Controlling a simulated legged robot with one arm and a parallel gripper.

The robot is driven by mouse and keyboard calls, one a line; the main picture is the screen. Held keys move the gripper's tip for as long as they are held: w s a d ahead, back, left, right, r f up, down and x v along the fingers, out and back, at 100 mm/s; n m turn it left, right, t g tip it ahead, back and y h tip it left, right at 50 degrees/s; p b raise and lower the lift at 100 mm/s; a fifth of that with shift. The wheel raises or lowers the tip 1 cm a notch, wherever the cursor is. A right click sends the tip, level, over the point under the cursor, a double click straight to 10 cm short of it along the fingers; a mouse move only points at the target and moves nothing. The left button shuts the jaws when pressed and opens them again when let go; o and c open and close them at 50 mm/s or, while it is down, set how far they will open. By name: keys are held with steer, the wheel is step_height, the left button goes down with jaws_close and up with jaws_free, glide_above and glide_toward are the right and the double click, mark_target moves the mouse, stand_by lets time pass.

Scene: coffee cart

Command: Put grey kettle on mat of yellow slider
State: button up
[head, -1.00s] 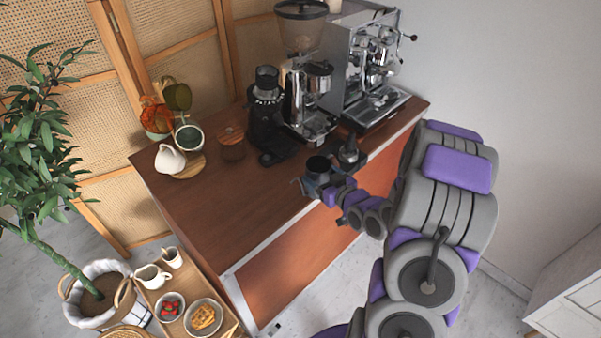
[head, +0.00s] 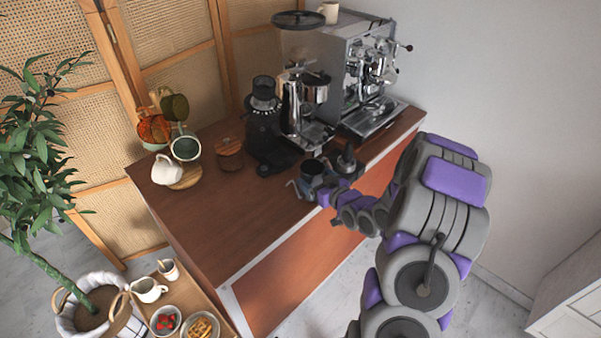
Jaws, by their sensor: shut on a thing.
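A small dark grey, open-topped vessel, seemingly the grey kettle (head: 313,167), is at the counter's front edge, left of the black tamper-like tool. My gripper (head: 314,188) reaches in from the right and is shut on it; its fingers are partly hidden against it. The kettle looks upright, but I cannot tell whether it touches the counter. A dark mat (head: 352,172) lies under the tool, beside the kettle. I cannot make out a yellow slider on any mat.
The wooden counter (head: 215,225) is clear at its front left. A black grinder (head: 264,125), a larger grinder (head: 309,115) and an espresso machine (head: 350,65) stand behind.

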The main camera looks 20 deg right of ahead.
steer(key=shift+d+f+b+x, duration=0.2)
steer(key=shift+f+b+x, duration=0.15)
steer(key=shift+x, duration=1.35)
steer(key=shift+d+f+b+x, duration=0.2)
steer(key=shift+d+b+x, duration=0.1)
steer(key=shift+x, duration=1.35)
steer(key=shift+d+f+b+x, duration=0.15)
steer(key=shift+f+b+x, duration=0.2)
steer(key=shift+x, duration=1.35)
steer(key=shift+s, duration=0.1)
steer(key=shift+f, duration=0.1)
steer(key=o, duration=1.2)
steer(key=shift+o, duration=0.2)
steer(key=shift+f, duration=0.15)
steer(key=p+v, duration=0.3)
steer(key=v, duration=1.4)
steer(key=shift+s, duration=0.15)
